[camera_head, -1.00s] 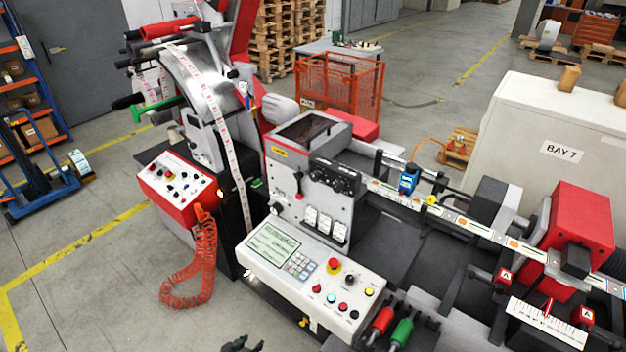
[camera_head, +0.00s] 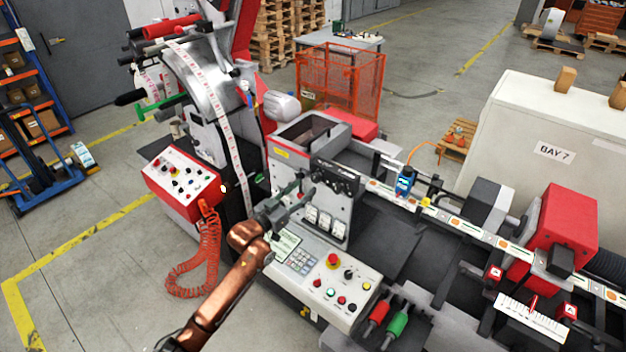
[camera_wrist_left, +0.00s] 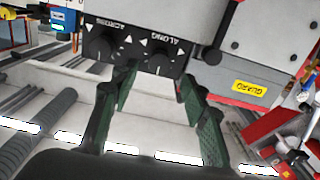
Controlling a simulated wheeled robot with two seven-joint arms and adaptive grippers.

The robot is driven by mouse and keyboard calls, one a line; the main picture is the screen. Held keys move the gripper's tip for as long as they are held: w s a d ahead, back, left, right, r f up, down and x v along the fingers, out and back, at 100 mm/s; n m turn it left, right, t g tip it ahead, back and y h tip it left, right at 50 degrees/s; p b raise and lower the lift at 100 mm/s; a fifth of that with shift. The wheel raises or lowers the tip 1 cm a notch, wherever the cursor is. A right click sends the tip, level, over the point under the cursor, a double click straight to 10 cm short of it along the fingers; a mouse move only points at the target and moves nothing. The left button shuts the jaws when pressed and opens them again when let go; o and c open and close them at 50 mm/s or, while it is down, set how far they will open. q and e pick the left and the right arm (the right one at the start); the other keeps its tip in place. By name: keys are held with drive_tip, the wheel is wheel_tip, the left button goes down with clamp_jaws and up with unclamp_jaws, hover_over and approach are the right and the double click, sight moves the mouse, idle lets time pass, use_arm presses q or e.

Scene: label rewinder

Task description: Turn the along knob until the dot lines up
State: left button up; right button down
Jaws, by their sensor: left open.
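The along knob (camera_wrist_left: 160,62) is a round black knob on a black panel with the printed word ALONG, which appears upside down in the left wrist view. A white mark shows at its lower edge there; I cannot make out a separate dot. The across knob (camera_wrist_left: 101,45) sits left of it. In the head view the black knob panel (camera_head: 336,178) is on the machine's upright front. My left gripper (camera_head: 302,187) is open and empty, just in front of the panel. In the wrist view its fingers (camera_wrist_left: 155,82) spread either side of the along knob, apart from it.
Below is the control console (camera_head: 335,283) with a screen and coloured buttons. A yellow GUARD label (camera_wrist_left: 250,87) marks the housing beside the panel. The label strip (camera_head: 455,223) runs right past a blue sensor (camera_head: 404,182).

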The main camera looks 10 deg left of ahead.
sight(314, 180)
use_arm(q)
drive_tip(key=p+x, duration=0.1)
drive_tip(key=x, duration=0.4)
drive_tip(key=shift+w+d, duration=0.1)
drive_tip(key=shift+d, duration=0.05)
drive_tip(key=shift+w+d, duration=0.2)
drive_tip(key=shift+w, duration=0.25)
drive_tip(key=shift+c, duration=0.6)
drive_tip(key=shift+c, duration=0.8)
clamp_jaws()
